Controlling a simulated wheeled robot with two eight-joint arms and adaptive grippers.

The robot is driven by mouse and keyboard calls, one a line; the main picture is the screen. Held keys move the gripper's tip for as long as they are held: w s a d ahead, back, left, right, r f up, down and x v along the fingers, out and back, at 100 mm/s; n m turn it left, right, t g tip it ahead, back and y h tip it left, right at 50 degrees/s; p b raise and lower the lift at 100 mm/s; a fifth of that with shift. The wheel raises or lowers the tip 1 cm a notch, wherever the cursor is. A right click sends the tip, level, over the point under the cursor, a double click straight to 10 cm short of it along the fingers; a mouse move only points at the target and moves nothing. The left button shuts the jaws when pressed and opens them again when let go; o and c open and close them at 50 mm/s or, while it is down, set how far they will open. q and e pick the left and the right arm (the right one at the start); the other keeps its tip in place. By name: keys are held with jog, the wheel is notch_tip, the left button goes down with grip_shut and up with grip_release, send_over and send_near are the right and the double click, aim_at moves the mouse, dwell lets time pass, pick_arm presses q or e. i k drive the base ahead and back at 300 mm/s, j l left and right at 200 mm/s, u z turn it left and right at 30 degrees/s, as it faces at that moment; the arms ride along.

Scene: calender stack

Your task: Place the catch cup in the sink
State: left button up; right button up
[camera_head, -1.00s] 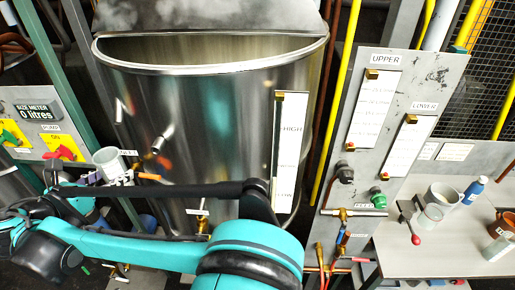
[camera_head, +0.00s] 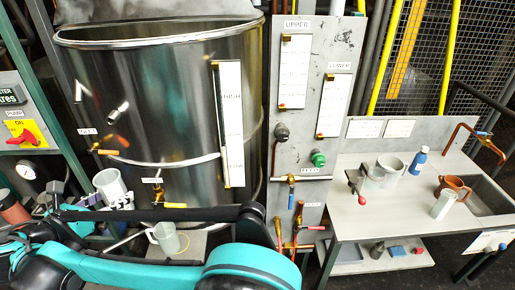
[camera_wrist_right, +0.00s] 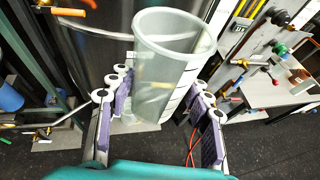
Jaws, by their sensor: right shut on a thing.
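A pale translucent cup (camera_head: 110,185), which I take to be the catch cup, is held upright or slightly tilted at the left of the head view. My right gripper (camera_head: 118,200) is shut on it. In the right wrist view the cup (camera_wrist_right: 172,62) stands mouth up between the purple-padded fingers of the gripper (camera_wrist_right: 162,108), with graduation marks on its side. The sink (camera_head: 492,194) is a basin at the far right of the bench, well away from the held cup. My left gripper is not in view.
A big steel vat (camera_head: 160,100) stands behind my arm, with a pale jug (camera_head: 166,238) below it. The bench (camera_head: 385,217) carries a blue bottle (camera_head: 420,160), a brown jug (camera_head: 453,186), a clear cup (camera_head: 442,206) and other vessels. A copper tap (camera_head: 462,130) overhangs the sink.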

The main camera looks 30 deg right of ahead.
aim_at(475, 208)
jog(key=l+z, duration=0.1)
jog(key=z, duration=0.3)
jog(key=l+z, duration=0.15)
jog(key=z, duration=0.2)
jog(key=l+z, duration=0.15)
jog(key=z, duration=0.25)
jog(key=l+z, duration=0.15)
jog(key=z, duration=0.25)
jog(key=i+l, duration=0.1)
jog(key=l, duration=0.4)
jog(key=i+l, duration=0.1)
jog(key=l, duration=0.85)
jog(key=i+l, duration=0.15)
jog(key=l, duration=0.3)
jog(key=i+l, duration=0.1)
jog(key=l, duration=0.4)
jog(key=i+l, duration=0.1)
jog(key=l, duration=0.35)
jog(key=i+l, duration=0.15)
jog(key=l, duration=0.2)
jog(key=i+l, duration=0.1)
jog(key=l, duration=0.2)
jog(key=i+l, duration=0.15)
jog(key=l, duration=0.2)
jog(key=i+l, duration=0.15)
jog(key=l, duration=0.15)
jog(key=i, duration=0.2)
